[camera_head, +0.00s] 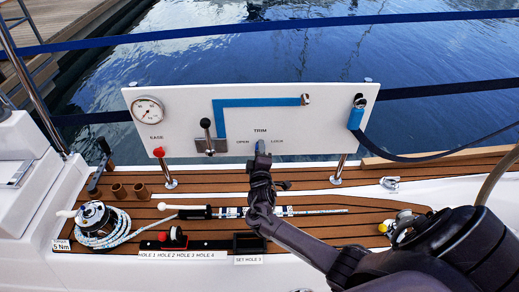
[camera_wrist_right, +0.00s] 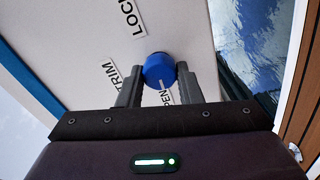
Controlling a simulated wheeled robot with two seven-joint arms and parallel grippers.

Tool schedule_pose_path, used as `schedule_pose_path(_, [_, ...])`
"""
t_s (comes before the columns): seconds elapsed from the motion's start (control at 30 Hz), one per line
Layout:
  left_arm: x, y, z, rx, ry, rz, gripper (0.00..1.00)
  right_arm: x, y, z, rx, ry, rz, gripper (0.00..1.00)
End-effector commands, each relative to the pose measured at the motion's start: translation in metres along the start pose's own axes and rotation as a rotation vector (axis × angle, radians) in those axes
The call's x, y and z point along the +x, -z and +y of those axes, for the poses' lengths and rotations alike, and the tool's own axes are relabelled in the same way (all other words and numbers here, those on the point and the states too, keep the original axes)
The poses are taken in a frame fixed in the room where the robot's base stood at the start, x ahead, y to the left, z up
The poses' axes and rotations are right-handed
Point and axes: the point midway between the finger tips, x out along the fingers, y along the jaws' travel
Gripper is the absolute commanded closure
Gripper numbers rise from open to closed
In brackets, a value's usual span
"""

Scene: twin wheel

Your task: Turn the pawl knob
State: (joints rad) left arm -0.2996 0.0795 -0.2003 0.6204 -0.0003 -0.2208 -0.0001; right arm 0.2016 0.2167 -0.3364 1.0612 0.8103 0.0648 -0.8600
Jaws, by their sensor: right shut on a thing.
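The blue knob (camera_wrist_right: 159,68) stands out from the white panel (camera_head: 200,105), under the word TRIM and between the labels OPEN and LOCK. In the wrist view, the two dark fingers of my right gripper (camera_wrist_right: 158,76) are on either side of the knob and shut on it. A pale mark shows just below the knob there; I cannot tell whether it belongs to the knob. In the head view my right gripper (camera_head: 260,156) reaches up to the panel's lower edge and partly hides the knob. My left gripper is not in view.
The panel also carries a gauge (camera_head: 147,110), a black-knobbed lever (camera_head: 206,124) and a blue strap (camera_head: 357,116). A winch with rope (camera_head: 95,216), a black hole block (camera_head: 250,243) and a rod tool (camera_head: 225,212) are on the deck below.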

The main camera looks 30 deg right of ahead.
Motion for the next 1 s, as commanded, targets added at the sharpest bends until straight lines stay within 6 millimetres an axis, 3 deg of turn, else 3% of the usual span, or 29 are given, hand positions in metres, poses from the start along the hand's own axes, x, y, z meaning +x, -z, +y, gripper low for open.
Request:
schedule_pose_path(0.7, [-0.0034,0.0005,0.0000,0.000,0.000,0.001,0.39,-0.0004,-0.0005,-0.0014,-0.071,0.002,0.000,0.91])
schedule_pose_path(0.73, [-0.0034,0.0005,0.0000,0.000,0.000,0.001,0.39,-0.0004,-0.0005,-0.0014,-0.071,0.002,0.000,0.64])
schedule_pose_path(0.87, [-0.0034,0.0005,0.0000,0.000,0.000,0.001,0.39,-0.0003,-0.0004,-0.0011,-0.070,0.001,0.000,0.47])
schedule_pose_path(1.0, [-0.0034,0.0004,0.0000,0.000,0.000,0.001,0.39,-0.0001,-0.0002,-0.0007,-0.069,0.001,0.000,0.46])
